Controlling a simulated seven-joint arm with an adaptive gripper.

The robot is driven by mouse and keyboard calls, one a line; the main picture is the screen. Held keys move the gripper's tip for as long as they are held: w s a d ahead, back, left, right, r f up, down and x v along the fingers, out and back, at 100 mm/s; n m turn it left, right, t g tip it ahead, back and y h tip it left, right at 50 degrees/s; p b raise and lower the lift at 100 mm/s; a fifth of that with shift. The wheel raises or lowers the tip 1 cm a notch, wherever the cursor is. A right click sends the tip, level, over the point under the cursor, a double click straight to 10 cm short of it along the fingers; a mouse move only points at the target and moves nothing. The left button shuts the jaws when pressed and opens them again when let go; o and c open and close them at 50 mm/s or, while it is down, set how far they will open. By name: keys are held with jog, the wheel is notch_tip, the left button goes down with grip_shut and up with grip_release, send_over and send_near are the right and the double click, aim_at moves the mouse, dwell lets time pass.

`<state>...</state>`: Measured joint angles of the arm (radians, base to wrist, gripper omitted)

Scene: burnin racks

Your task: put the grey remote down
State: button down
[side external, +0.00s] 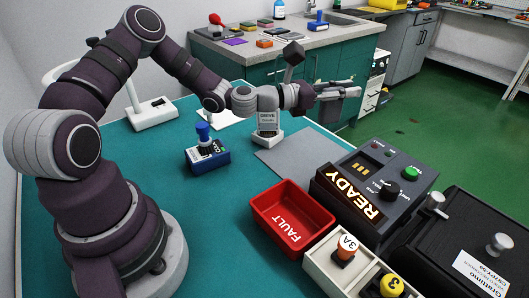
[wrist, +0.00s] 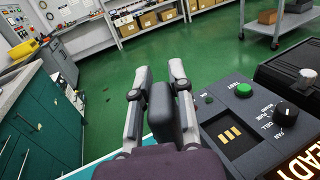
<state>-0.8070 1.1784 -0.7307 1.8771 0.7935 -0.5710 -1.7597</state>
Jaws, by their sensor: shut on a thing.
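My gripper (side external: 345,91) is stretched out level above the far side of the teal table, pointing right in the side view. In the wrist view my gripper (wrist: 160,80) is shut on a dark grey, rounded slab, the grey remote (wrist: 163,112), which stands on edge between the two pale fingers. The remote is held in the air, with green floor behind it. In the side view I cannot make the remote out; the fingers seem to hide it.
A grey mat (side external: 283,158) lies bare on the table (side external: 135,215). Around it stand a READY console (side external: 375,178), red FAULT tray (side external: 262,210), white box with knobs (side external: 322,262), blue joystick unit (side external: 207,158) and white DRIVE unit (side external: 267,133). A black box (side external: 455,245) is at right.

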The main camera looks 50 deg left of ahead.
notch_tip(320, 180, down, 13)
jog(key=shift+r, duration=0.2)
dwell(0.3)
jog(key=c, duration=1.3)
grip_release()
jog(key=shift+f, duration=0.15)
jog(key=shift+r, duration=0.2)
jog(key=v, duration=0.7)
jog(key=shift+s, duration=0.3)
